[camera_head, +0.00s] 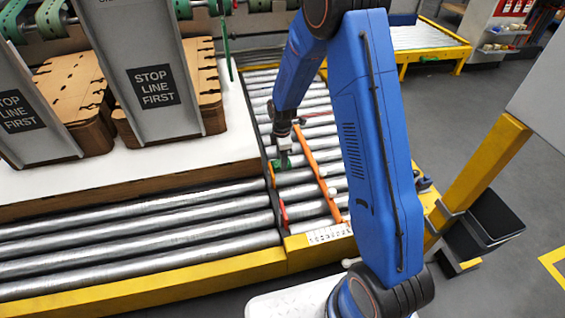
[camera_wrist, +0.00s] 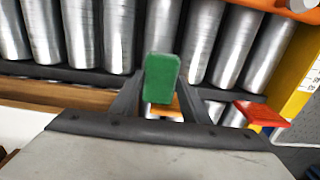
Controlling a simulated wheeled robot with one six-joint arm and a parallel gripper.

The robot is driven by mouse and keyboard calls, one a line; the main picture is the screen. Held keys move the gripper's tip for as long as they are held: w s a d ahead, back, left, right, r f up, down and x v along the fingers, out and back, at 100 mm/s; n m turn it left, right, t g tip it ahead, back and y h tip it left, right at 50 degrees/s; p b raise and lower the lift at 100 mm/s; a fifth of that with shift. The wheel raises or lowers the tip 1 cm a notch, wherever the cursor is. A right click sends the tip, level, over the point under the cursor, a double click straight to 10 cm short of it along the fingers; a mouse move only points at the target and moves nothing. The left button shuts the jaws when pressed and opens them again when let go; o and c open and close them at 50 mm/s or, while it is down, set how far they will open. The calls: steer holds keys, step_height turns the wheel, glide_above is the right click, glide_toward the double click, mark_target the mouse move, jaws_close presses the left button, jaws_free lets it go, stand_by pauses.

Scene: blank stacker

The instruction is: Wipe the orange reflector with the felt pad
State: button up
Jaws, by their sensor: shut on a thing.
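The green felt pad (camera_wrist: 161,78) is held between the two fingers of my gripper (camera_wrist: 160,98), which is shut on it. In the head view the pad (camera_head: 283,163) shows below my gripper (camera_head: 284,150), over the rollers. The small orange reflector (camera_head: 271,175) stands on the dark rail between the roller beds, just left of and nearer than the pad. In the wrist view an orange patch, likely the reflector (camera_wrist: 184,106), shows partly behind the pad and fingers. I cannot tell whether pad and reflector touch.
A red reflector (camera_head: 283,213) stands farther along the same rail and also shows in the wrist view (camera_wrist: 262,114). A long orange bar (camera_head: 318,165) crosses the rollers on the right. A white-topped board stack (camera_head: 185,155) lies left.

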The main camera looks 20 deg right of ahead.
steer(key=s, duration=0.7)
steer(key=shift+s+a, duration=0.15)
steer(key=shift+a, duration=0.05)
stand_by(0.5)
steer(key=d, duration=0.6)
stand_by(0.6)
steer(key=shift+d, duration=0.1)
steer(key=d, duration=0.2)
steer(key=shift+d, duration=0.4)
stand_by(0.8)
